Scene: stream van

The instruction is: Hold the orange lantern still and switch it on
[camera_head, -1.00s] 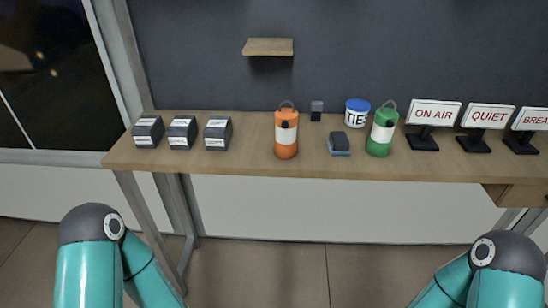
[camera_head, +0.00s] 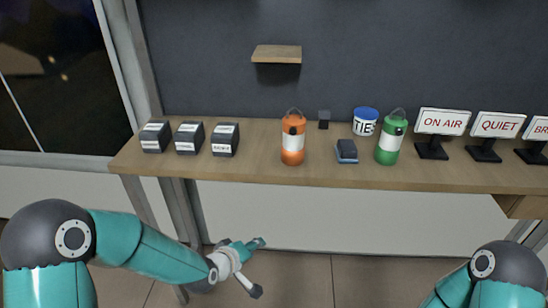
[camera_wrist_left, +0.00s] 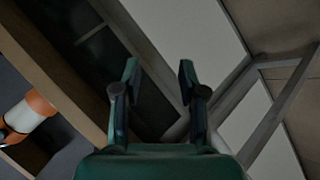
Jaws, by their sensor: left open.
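The orange lantern (camera_head: 293,143) stands upright on the wooden bench. It has an orange top and base, a white middle band, a dark spot near the top and a wire handle. It also shows at the left edge of the left wrist view (camera_wrist_left: 28,113). My left gripper (camera_head: 259,267) is open and empty, below and in front of the bench's front edge, apart from the lantern. Its two fingers show spread in the left wrist view (camera_wrist_left: 160,85). Of my right arm only a dark and teal joint shows at the lower right; its gripper is out of view.
The bench (camera_head: 255,178) also holds several dark labelled boxes (camera_head: 189,137) on the left, a blue pad (camera_head: 347,151), a TIE tub (camera_head: 365,121), a green lantern (camera_head: 391,138) and lit signs (camera_head: 443,122) on the right. A small shelf (camera_head: 276,54) hangs above. Bench space left of the lantern is clear.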

